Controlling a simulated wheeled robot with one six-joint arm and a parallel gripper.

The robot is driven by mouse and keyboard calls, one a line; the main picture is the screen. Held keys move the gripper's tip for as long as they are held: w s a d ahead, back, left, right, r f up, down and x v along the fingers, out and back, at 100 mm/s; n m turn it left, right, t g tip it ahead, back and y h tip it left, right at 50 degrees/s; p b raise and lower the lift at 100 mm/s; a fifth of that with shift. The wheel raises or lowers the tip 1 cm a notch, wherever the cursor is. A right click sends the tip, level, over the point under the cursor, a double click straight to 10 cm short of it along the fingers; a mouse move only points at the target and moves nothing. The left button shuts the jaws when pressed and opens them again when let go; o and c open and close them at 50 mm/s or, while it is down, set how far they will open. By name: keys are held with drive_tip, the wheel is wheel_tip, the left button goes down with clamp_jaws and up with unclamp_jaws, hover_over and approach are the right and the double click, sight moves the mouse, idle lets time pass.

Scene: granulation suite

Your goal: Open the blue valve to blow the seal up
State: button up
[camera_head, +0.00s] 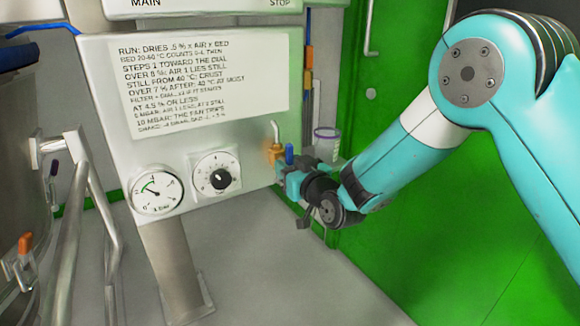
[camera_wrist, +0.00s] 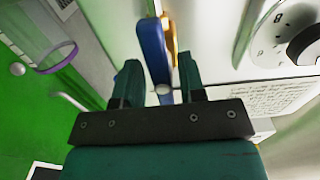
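The blue valve lever (camera_head: 289,153) sits on a brass fitting (camera_head: 273,152) at the lower right edge of the white panel. In the wrist view the lever (camera_wrist: 154,48) runs upward between my two dark green fingers, in front of the brass fitting (camera_wrist: 171,40). My gripper (camera_wrist: 160,68) is open around the lever, with a narrow gap showing on each side. In the head view my gripper (camera_head: 287,180) is at the valve, just below the lever, and its fingertips are hard to make out.
The panel (camera_head: 105,110) carries a run notice (camera_head: 200,75), a bar gauge (camera_head: 157,190) and a black dial knob (camera_head: 221,178). A purple-rimmed clear container (camera_head: 326,145) is behind the valve. A steel vessel with pipes stands left. A green door (camera_head: 400,230) is behind my arm.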

drive_tip(key=shift+o, duration=0.5)
drive_tip(key=shift+s, duration=0.1)
drive_tip(key=b+v, duration=1)
drive_tip(key=v, duration=0.7)
drive_tip(key=shift+s+r, duration=0.1)
drive_tip(key=shift+s, duration=0.05)
